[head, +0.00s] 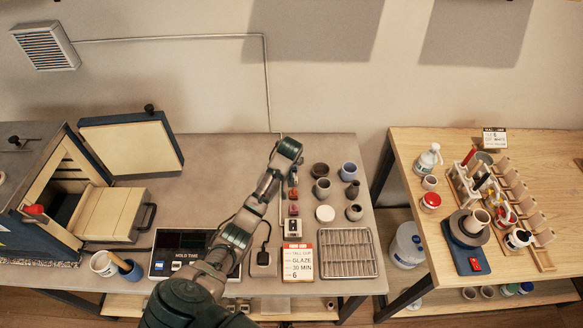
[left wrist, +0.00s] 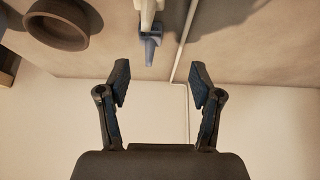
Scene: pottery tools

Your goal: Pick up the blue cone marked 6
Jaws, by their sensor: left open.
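In the left wrist view a small blue-grey cone (left wrist: 149,47) stands at the top, just ahead of the space between my fingers. A pale cone or similar piece (left wrist: 148,12) is right behind it. No number is readable on either. My left gripper (left wrist: 160,80) is open and empty, its two fingers apart, and not touching the blue cone. In the head view my left arm reaches over the grey table to the row of small pieces (head: 293,195). Its end hides part of that row, and I cannot make out the blue cone there. My right gripper is not in view.
A dark round bowl (head: 320,170) and several small pots stand right of the arm's end. A kiln (head: 40,185) is at left. A wooden table (head: 440,165) with tools is at right.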

